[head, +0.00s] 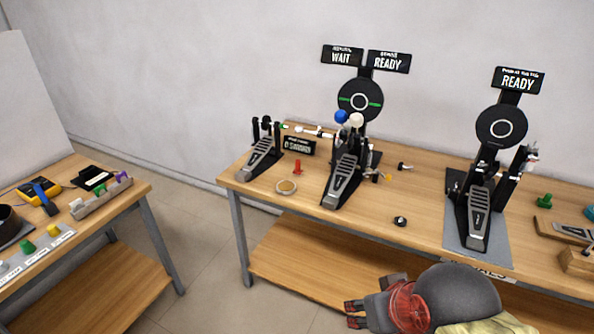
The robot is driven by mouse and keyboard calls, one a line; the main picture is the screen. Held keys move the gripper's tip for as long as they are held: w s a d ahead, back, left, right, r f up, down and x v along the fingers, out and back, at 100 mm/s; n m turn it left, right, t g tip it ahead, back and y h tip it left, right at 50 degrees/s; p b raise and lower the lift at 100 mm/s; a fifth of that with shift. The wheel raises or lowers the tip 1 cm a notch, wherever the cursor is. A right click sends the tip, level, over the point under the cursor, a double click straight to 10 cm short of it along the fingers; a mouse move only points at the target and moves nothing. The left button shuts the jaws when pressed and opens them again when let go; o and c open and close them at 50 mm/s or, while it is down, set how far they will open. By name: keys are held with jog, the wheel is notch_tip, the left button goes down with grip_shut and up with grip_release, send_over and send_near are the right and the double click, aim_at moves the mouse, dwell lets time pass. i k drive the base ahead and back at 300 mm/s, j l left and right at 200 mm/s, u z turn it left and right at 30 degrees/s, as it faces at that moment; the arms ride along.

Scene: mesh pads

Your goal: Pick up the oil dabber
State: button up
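I cannot say for sure which object is the oil dabber. A small green piece (545,201) stands at the right of the same bench. My gripper (354,314) is low in the picture, in front of the bench's front edge and apart from all these pieces. Its two dark, red-marked fingers point left with a gap between them, and nothing shows between them.
The long workbench (420,177) carries several drum pedals, round black pads and signs reading WAIT and READY. A small black part (400,221) lies near its front edge. A second table (137,188) at left holds a meter and a tray. Floor is clear between the tables.

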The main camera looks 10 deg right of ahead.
aim_at(297, 172)
jog(key=i+j, duration=0.15)
jog(key=i, duration=0.35)
jog(key=i+j, duration=0.1)
jog(key=i, duration=0.45)
jog(key=i+j, duration=0.15)
jog(key=i, duration=0.35)
jog(key=i+j, duration=0.15)
jog(key=i, duration=0.35)
